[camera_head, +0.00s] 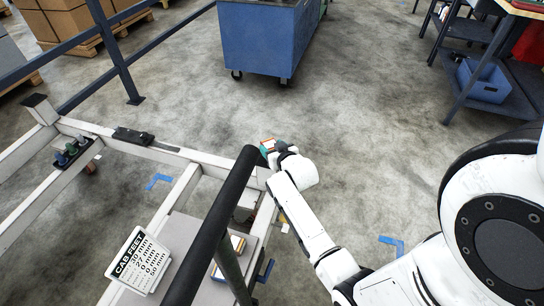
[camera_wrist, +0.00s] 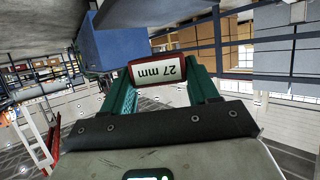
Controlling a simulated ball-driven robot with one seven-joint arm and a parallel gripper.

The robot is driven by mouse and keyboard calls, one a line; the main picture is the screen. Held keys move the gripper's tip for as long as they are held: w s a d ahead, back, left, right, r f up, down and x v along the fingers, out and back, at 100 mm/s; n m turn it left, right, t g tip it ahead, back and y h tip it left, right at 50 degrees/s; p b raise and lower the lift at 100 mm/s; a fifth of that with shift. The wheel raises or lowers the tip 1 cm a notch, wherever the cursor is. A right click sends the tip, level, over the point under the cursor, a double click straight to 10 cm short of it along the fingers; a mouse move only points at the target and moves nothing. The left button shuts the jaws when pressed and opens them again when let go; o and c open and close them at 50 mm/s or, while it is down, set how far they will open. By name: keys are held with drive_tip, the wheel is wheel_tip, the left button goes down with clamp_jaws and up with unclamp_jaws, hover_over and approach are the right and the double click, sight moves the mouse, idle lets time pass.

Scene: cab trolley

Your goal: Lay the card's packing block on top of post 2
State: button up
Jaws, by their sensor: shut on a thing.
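My gripper (camera_head: 270,151) is shut on a red block with a white label reading "27 mm" (camera_wrist: 158,71). The block (camera_head: 268,143) shows as a small red and white patch in the head view. In the wrist view it sits between the green fingers. My gripper is over the right end of the pale trolley frame (camera_head: 180,190), by the black rail; the gap below it cannot be judged. The card (camera_head: 140,258), headed "CAB FEET", lists several mm values, the second appearing to be 27 mm. A dark-capped post (camera_head: 38,101) stands at the frame's far left corner. I cannot tell which post is post 2.
A thick black rail (camera_head: 215,220) crosses in front of the frame. A blue cabinet (camera_head: 265,40) stands beyond, and a blue bin (camera_head: 483,82) is at right. The floor between is clear.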

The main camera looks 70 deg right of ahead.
drive_tip(key=shift+w+d+f, duration=0.15)
drive_tip(key=shift+f, duration=0.15)
drive_tip(key=shift+w+d+f+b, duration=0.1)
drive_tip(key=shift+f+b, duration=0.5)
drive_tip(key=shift+f, duration=1)
drive_tip(key=shift+f, duration=0.2)
drive_tip(key=o, duration=1.1)
drive_tip(key=shift+r, duration=0.1)
